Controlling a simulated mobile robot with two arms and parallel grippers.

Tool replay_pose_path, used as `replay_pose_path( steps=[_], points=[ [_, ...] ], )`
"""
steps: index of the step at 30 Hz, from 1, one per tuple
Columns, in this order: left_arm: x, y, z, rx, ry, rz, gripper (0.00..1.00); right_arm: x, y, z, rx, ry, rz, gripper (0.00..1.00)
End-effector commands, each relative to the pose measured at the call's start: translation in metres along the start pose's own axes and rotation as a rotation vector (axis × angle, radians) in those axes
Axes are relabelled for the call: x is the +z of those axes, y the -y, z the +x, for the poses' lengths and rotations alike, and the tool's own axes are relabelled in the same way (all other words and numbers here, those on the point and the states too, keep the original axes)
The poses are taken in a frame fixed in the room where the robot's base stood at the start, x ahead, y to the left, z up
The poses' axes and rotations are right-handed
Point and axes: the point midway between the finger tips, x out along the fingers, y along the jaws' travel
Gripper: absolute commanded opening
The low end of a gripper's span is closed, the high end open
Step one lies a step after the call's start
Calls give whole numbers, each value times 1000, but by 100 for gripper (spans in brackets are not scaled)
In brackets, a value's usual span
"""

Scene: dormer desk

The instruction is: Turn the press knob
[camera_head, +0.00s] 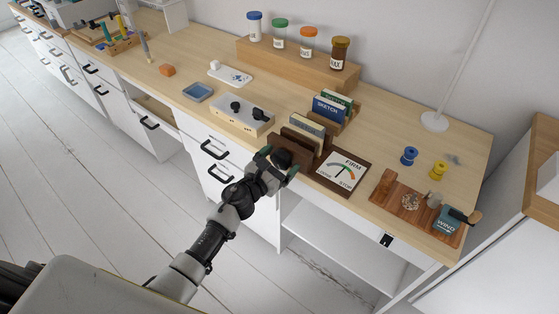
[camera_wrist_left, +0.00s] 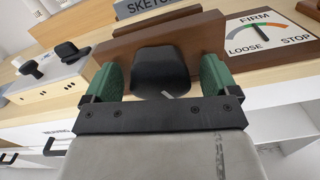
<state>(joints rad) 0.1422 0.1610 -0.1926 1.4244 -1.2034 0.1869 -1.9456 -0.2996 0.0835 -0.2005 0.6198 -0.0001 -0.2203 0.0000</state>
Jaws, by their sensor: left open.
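The press knob is a black, rounded knob with a short pale mark (camera_wrist_left: 160,72), on the front of a brown wooden press (camera_wrist_left: 205,38). In the head view the knob (camera_head: 281,157) shows at the press's near end, partly covered by my gripper. My left gripper (camera_head: 279,165) is open, its green-padded fingers on either side of the knob. In the left wrist view the gripper (camera_wrist_left: 162,80) has small gaps to the knob; contact is not clear. A gauge marked LOOSE, FIRM and STOP (camera_head: 342,171) stands right of the press; its needle points up and left. My right gripper is not in view.
Books (camera_head: 328,107) stand behind the press. A white box with black knobs (camera_head: 242,115) is to its left. A wooden board with a WIND block (camera_head: 410,203) and two spools (camera_head: 409,156) lie right. The desk's front edge is close below the gripper.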

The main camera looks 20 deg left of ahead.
Motion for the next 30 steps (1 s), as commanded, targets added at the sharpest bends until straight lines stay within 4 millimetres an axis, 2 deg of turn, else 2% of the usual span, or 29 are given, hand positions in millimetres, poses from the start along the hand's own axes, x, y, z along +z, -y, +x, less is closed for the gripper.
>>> replay_pose_path(
  steps=[5,12,15,23,30],
  points=[
    [0,0,0,0,0,0,88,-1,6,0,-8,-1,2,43],
    [0,0,0,0,0,-1,52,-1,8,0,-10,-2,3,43],
    [0,0,0,0,0,-1,39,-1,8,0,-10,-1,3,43],
    [0,0,0,0,0,-29,39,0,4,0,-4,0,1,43],
    [0,0,0,-1,0,-153,39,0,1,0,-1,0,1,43]
  ],
)
